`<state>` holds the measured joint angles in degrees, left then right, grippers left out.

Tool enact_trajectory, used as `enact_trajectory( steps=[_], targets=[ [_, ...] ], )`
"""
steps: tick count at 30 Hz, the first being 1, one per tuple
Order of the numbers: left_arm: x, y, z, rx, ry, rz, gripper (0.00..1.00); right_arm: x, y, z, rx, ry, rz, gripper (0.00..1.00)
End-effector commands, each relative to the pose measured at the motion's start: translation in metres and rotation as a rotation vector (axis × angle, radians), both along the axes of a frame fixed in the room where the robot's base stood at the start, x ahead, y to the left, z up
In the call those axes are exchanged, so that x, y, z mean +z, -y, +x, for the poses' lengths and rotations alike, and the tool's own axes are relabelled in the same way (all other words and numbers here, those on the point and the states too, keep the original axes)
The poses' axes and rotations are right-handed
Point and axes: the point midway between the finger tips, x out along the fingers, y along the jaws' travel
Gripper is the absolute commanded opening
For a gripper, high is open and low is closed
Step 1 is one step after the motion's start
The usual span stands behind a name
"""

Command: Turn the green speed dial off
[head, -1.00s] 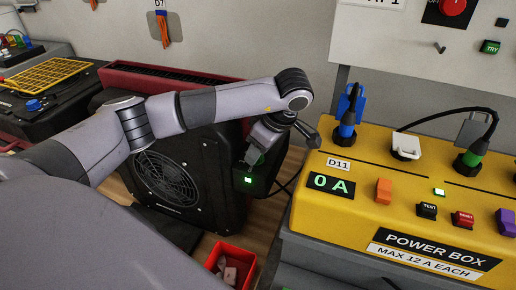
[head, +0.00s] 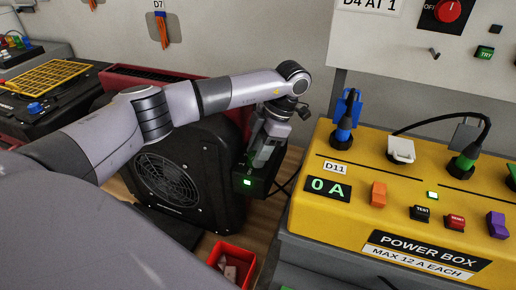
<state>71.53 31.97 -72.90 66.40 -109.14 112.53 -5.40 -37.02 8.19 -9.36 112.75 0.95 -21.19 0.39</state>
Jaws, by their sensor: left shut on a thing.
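My left gripper (head: 258,165) points down at the control box (head: 248,187) on the right side of a black fan unit (head: 190,178). The gripper is shut at the top of this box, where a bit of green showed between the fingers a second ago. The green speed dial itself is now hidden by the gripper, so its setting cannot be read. A small green light (head: 247,183) glows on the front of the box. My right gripper is not in view.
A yellow power box (head: 330,222) reading 0 A stands to the right, with plugs and cables on top. A red machine (head: 125,76) stands behind the fan unit.

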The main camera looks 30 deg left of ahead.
Motion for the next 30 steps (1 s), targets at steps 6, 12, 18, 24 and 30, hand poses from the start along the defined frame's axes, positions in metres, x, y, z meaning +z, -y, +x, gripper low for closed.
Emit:
enact_trajectory(
  steps=[6,12,18,24,30],
  targets=[
    [0.0012,-0.0008,0.0009,0.130,0.001,-0.001,0.09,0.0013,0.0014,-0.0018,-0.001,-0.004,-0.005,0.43],
    [0.0007,-0.0012,0.0013,0.197,0.003,0.000,0.09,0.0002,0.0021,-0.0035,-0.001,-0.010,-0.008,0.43],
    [0.0003,-0.0014,0.0013,0.225,0.003,-0.001,0.09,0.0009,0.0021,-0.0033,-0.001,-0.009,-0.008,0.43],
    [0.0001,-0.0014,0.0013,0.228,0.003,-0.001,0.09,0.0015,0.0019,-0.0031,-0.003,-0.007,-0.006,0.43],
    [0.0001,-0.0014,0.0013,0.228,0.003,-0.001,0.46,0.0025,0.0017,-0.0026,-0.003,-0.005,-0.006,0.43]
  ],
)
